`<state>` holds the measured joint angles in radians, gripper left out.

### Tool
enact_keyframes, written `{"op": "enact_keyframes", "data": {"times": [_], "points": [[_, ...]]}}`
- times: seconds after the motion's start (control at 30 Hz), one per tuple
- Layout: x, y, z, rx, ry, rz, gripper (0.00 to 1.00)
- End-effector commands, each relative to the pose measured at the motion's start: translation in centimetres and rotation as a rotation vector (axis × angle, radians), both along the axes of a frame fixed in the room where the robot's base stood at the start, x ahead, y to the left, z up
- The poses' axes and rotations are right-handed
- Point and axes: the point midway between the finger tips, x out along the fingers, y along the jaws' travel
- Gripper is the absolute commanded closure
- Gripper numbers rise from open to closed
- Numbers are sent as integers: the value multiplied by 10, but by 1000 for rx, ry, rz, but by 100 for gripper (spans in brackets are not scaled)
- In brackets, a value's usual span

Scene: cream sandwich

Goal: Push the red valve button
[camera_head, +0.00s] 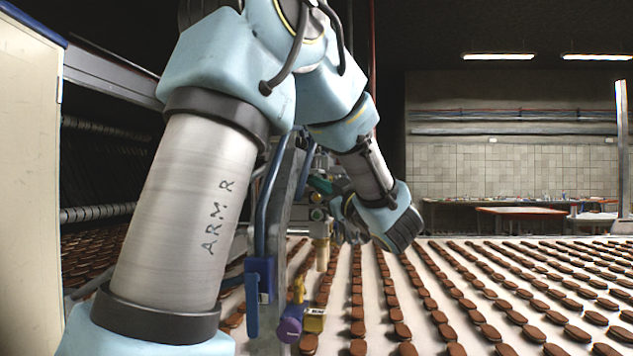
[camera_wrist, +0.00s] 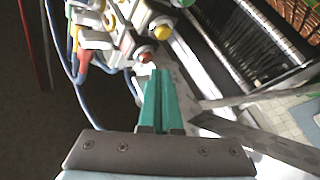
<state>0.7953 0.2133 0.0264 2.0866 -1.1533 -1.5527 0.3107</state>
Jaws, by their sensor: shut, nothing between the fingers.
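A small round red button (camera_wrist: 146,55) sits on the end of a pale valve block in the wrist view. It lies just beyond the tips of my gripper, slightly to their left. My gripper (camera_wrist: 159,71) has two green fingers held together, with nothing between them. Whether the tips touch the button cannot be told. In the head view my arm reaches toward the machine fittings, and the green fingers (camera_head: 320,184) are small beside them. I cannot make out the red button clearly there.
A yellow knob (camera_wrist: 162,32) and a red handle (camera_wrist: 83,62) sit near the button, with blue hoses around. In the head view, a conveyor (camera_head: 340,287) carries rows of brown biscuits. A blue valve (camera_head: 259,280) and a purple knob (camera_head: 289,330) stand in front.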

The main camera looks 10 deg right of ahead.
Motion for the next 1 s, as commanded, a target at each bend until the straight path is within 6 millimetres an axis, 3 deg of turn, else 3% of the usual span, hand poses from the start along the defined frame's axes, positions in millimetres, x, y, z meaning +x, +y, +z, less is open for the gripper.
{"op": "enact_keyframes", "data": {"times": [1.0], "points": [[11,-3,0,0,0,0,100]]}}
